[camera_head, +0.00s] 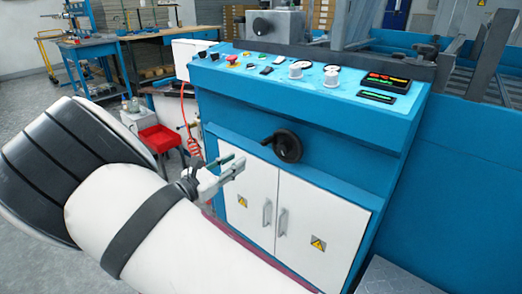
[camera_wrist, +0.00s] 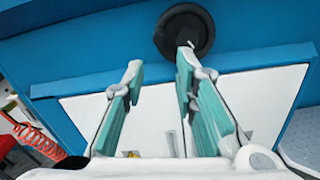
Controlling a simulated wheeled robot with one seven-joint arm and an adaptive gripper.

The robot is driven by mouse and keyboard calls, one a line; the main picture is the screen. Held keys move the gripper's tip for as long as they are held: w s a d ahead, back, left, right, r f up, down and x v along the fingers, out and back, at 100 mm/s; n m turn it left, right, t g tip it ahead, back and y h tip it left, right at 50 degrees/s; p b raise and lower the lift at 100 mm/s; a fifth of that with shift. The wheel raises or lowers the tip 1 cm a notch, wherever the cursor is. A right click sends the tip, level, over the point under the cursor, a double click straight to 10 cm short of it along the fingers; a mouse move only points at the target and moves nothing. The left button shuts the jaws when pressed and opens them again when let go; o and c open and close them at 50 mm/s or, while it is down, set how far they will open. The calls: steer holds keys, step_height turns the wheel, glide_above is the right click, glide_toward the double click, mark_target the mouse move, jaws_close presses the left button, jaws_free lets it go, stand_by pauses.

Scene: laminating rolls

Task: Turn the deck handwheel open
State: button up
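The deck handwheel may be the black handwheel (camera_head: 287,146) on the blue front of the machine, above the white cabinet doors. It also shows at the top of the wrist view (camera_wrist: 185,31), where a fingertip overlaps its lower part. A second dark knob (camera_head: 262,26) sits on a grey housing on top of the machine. My gripper (camera_head: 238,166) is to the left of and below the front handwheel, apart from it in the head view. In the wrist view its two teal-padded fingers (camera_wrist: 160,70) are spread apart with nothing between them.
The blue control console (camera_head: 310,105) with buttons and dials juts out above the front handwheel. White cabinet doors (camera_head: 275,215) with handles lie below. A red coiled hose (camera_head: 194,146) and red bin (camera_head: 160,138) are at the left. A blue workbench (camera_head: 150,40) stands behind.

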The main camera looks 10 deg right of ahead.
mark_target(263, 144)
steer(key=b+x, duration=0.4)
steer(key=x, duration=0.9)
steer(key=shift+w+d, duration=0.25)
steer(key=shift+w, duration=0.05)
jaws_close()
